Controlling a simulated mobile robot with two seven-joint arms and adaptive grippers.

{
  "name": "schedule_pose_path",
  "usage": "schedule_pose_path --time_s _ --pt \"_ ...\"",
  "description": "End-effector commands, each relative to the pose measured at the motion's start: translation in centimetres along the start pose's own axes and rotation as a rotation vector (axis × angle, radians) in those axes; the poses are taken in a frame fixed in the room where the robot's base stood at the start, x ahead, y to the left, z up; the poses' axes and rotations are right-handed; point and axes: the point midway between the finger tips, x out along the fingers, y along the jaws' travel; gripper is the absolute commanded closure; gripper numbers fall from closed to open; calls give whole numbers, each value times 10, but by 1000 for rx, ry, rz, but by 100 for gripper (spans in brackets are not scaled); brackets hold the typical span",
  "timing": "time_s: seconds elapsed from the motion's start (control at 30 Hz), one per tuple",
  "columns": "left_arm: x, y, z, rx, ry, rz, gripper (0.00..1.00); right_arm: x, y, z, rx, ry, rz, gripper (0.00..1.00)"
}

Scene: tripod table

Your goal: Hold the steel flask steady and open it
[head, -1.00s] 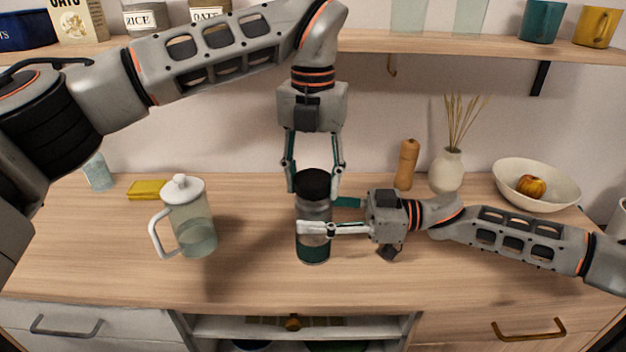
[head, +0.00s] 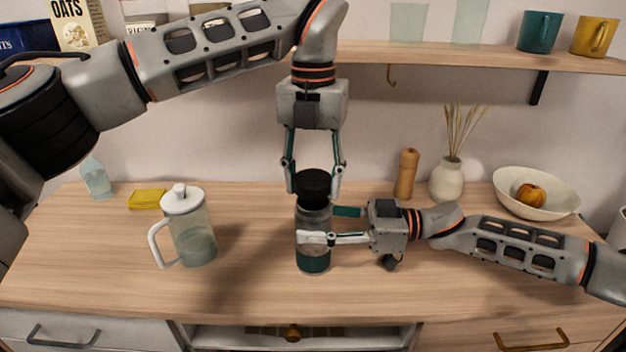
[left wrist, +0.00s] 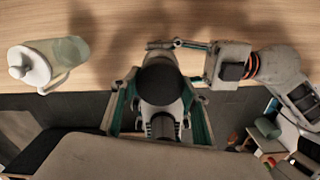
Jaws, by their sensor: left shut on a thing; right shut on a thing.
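The steel flask (head: 313,219), grey above and dark green at its base, stands upright on the wooden counter in the middle of the head view. Its black lid (head: 313,182) sits on top, and the lid also shows from above in the left wrist view (left wrist: 160,84). My left gripper (head: 314,192) points down from above and is shut on the lid, one finger on each side. My right gripper (head: 326,225) comes in level from the right and is shut on the flask's body below the lid. The far side of the flask is hidden.
A glass jug (head: 194,238) with a white lid stands left of the flask, near a yellow cloth (head: 147,199) and a small glass bottle (head: 96,178). Behind at right are a wooden mill (head: 406,174), a reed vase (head: 446,181) and a bowl (head: 560,197) holding an apple. A shelf (head: 440,59) runs above.

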Motion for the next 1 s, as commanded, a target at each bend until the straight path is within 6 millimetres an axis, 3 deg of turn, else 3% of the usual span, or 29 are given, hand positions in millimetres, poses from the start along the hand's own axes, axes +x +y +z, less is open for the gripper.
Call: schedule_pose_path --time_s 0.33,0.57,0.6,0.67,1.0 --pt "-36 0 0 -2 -3 1 81 0 0 0 0 -1 0 100" --pt "-39 0 0 1 -1 0 81 0 0 0 0 0 0 100" --pt "-39 0 0 0 -1 0 81 0 0 0 0 0 0 55" --pt "-39 0 0 0 -1 0 81 0 0 0 0 0 0 39" --pt "-39 0 0 0 -1 0 81 0 0 0 0 0 0 38"
